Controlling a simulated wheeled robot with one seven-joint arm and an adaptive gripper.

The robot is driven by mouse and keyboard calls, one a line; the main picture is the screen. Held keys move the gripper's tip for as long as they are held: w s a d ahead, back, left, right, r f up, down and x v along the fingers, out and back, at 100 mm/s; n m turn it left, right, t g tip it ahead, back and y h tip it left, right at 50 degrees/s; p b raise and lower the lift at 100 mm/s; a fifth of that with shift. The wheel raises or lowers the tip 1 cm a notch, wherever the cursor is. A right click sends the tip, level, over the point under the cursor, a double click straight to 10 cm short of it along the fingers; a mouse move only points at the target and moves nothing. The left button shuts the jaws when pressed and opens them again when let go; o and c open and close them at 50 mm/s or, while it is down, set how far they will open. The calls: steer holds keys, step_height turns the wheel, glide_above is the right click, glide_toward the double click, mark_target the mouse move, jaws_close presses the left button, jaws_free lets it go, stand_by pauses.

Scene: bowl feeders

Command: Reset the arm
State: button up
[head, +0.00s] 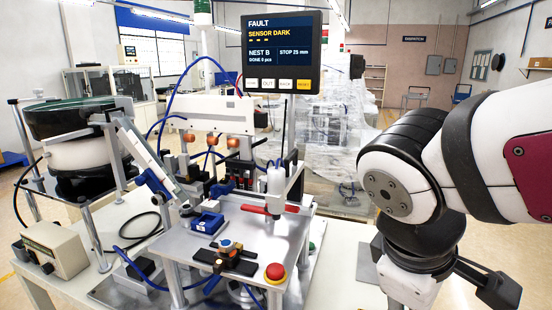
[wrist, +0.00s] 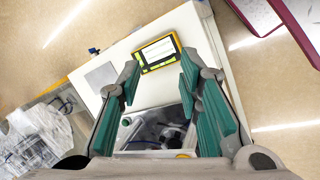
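My gripper (wrist: 160,73) is open in the wrist view, its teal finger pads wide apart with nothing held between them. It points down over a white table (wrist: 205,50), above part of a metal machine plate (wrist: 172,116). In the head view my white and black arm is bent at the right, beside the assembly machine. The gripper's fingertips are not clear there, low in the picture.
A display (head: 281,52) reads FAULT, SENSOR DARK, NEST B. A bowl feeder (head: 72,118) stands left, a control box (head: 55,248) below it. A red stop button (head: 275,272) sits on the machine's front. A yellow handheld device (wrist: 157,53) lies on the table.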

steer(key=s+m+y, duration=0.1)
steer(key=m, duration=0.1)
steer(key=s+m+t+y, duration=0.1)
steer(key=s+m, duration=0.1)
steer(key=m, duration=0.1)
steer(key=s+d+r+m+t+y, duration=0.1)
steer(key=m, duration=0.2)
steer(key=shift+s+r+y, duration=0.1)
steer(key=shift+s+y, duration=0.25)
steer(key=shift+y, duration=0.05)
stand_by(1.0)
